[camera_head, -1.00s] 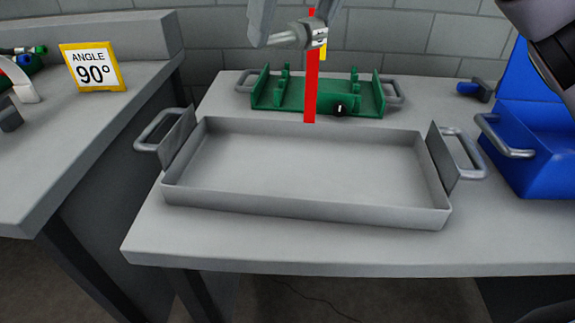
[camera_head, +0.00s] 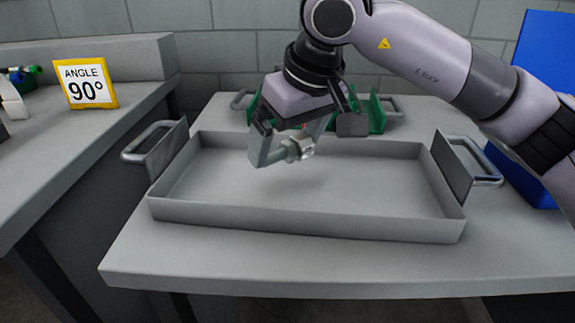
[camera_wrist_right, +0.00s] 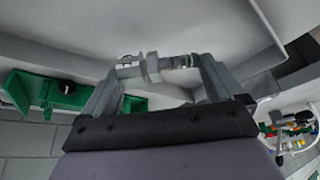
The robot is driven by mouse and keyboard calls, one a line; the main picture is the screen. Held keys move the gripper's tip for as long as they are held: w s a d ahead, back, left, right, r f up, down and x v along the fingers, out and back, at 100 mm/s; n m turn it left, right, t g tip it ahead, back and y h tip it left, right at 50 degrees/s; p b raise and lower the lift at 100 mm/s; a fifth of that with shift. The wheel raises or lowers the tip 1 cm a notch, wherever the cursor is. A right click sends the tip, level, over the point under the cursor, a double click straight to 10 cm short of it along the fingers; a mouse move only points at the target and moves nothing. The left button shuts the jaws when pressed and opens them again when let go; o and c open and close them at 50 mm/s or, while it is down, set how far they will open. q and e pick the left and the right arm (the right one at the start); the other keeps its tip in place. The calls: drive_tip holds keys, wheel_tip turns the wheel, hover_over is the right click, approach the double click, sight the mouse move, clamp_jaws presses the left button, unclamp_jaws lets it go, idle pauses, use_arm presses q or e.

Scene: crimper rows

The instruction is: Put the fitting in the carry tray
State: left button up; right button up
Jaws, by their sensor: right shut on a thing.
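The carry tray (camera_head: 310,223) is a grey, shallow, empty metal tray with a handle at each end, on the table in the head view. My right gripper (camera_head: 285,150) is over the back left part of the tray, pointing down. It is shut on the metal fitting (camera_head: 300,148), which hangs above the tray floor. The wrist view shows the fitting (camera_wrist_right: 153,68) between the two fingers (camera_wrist_right: 155,75), with the grey tray beyond it. My left gripper is not in view.
A green fixture (camera_head: 376,112) stands behind the tray, partly hidden by my right arm. A blue bin (camera_head: 540,70) is at the right. A yellow-framed sign reading "ANGLE 90°" (camera_head: 86,84) stands on the left bench. The tray floor is clear.

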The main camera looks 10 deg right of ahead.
sight(291, 154)
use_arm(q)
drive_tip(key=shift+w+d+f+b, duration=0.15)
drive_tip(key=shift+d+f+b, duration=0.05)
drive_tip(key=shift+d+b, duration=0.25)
use_arm(e)
drive_tip(key=shift+f, duration=1.9)
drive_tip(key=shift+f, duration=0.15)
drive_tip(key=o, duration=0.7)
drive_tip(key=shift+f, duration=0.1)
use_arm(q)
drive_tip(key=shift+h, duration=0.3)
use_arm(e)
drive_tip(key=shift+o, duration=0.5)
